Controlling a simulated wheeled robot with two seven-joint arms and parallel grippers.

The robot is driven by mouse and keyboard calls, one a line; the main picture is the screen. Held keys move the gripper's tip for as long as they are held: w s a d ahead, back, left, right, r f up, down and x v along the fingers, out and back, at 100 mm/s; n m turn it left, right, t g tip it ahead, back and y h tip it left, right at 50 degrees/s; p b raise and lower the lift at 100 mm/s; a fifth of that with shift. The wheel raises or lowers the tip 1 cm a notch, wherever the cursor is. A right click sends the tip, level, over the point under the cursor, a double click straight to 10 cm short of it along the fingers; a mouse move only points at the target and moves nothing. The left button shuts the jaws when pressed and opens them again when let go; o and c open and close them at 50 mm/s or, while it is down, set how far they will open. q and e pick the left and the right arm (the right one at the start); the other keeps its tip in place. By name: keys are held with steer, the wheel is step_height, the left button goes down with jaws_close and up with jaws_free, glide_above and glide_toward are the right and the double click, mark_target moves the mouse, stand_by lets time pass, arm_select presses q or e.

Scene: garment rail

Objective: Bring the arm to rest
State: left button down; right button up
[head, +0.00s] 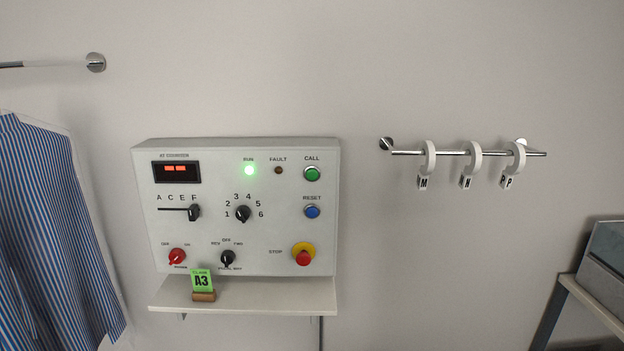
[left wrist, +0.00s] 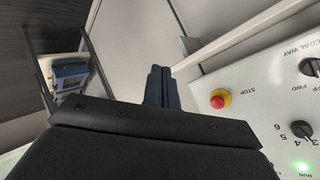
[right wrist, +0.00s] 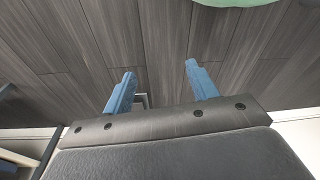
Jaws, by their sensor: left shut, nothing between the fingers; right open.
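My left gripper (left wrist: 162,87) is shut and empty in the left wrist view, near the control panel (left wrist: 262,110). My right gripper (right wrist: 159,66) is open and empty over the dark plank floor in the right wrist view. Neither gripper shows in the head view. There the white control panel (head: 270,235) hangs on the wall with its green RUN lamp (head: 249,170) lit and the FAULT lamp (head: 278,170) dark. A green card marked A3 (head: 202,280) stands in a small holder on the shelf (head: 260,293) below the panel.
A short rail (head: 405,153) with several white tagged rings (head: 474,155) is on the wall at right. A blue-striped garment (head: 45,235) hangs at left below another rail (head: 50,64). A grey box (head: 606,255) sits on a stand at the far right. The wall between is bare.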

arm_select(q)
steer(key=s+a+f+n+g+y, duration=0.2)
steer(key=s+a+f+n, duration=0.25)
steer(key=s, duration=0.45)
steer(key=s+a+f+n+g+y, duration=0.1)
steer(key=s+a+f+n+g, duration=0.1)
steer(key=s+a+f+n, duration=0.45)
steer(key=s+a+f+n+g+y, duration=0.1)
steer(key=s+f+g+y, duration=0.15)
steer(key=s, duration=0.85)
steer(key=s+d+f+g, duration=0.1)
steer(key=s+f, duration=0.1)
steer(key=f, duration=1.9)
steer(key=s+d+f+g+h, duration=0.1)
steer(key=s+d+f, duration=0.1)
steer(key=f, duration=1.9)
steer(key=shift+s+f, duration=0.2)
steer(key=shift+s, duration=0.25)
arm_select(e)
steer(key=shift+w+a+r, duration=0.45)
steer(key=shift+w+r, duration=0.05)
steer(key=shift+r, duration=0.25)
